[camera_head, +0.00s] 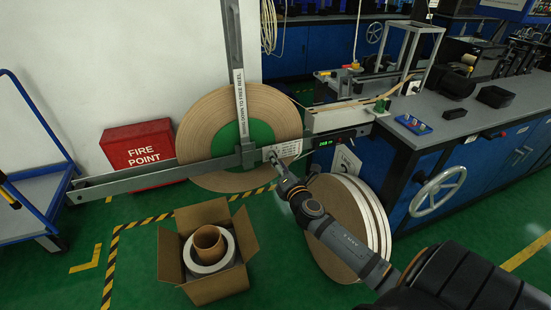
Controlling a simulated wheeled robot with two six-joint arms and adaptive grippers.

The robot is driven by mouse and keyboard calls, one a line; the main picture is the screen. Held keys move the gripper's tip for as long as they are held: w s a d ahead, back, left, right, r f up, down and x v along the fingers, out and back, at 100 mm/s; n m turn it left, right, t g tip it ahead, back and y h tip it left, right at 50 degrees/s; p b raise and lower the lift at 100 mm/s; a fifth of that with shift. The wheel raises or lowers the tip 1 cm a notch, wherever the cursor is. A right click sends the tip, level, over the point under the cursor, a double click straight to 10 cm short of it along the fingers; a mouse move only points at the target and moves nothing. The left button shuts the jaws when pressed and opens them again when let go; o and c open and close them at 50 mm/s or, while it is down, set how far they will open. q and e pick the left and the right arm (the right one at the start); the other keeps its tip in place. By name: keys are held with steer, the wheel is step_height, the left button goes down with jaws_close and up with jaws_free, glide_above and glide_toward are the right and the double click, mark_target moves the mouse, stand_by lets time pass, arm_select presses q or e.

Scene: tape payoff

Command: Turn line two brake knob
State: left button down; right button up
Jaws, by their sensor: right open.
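A large tan tape reel (205,130) with a green centre (227,141) hangs against the white wall, held by a grey upright bar (242,105) and a long grey cross arm (130,178). My right arm reaches up from the lower right. Its gripper (273,160) is open at the right part of the cross arm, by a white printed label (287,149). I cannot make out a brake knob; the gripper may cover it, and I cannot tell whether they touch. My left gripper is out of view.
An open cardboard box (200,284) with rolls stands on the floor. Large discs (348,225) lean below the bench (440,127), near a handwheel (437,190). A red fire point box (138,146) and a blue trolley (40,195) are at left.

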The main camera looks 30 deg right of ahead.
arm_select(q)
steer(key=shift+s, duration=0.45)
arm_select(e)
steer(key=shift+x, duration=1.15)
steer(key=shift+c, duration=0.4)
jaws_close()
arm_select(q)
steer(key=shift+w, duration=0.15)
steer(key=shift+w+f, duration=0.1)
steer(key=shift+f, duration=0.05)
arm_select(e)
steer(key=shift+f, duration=0.1)
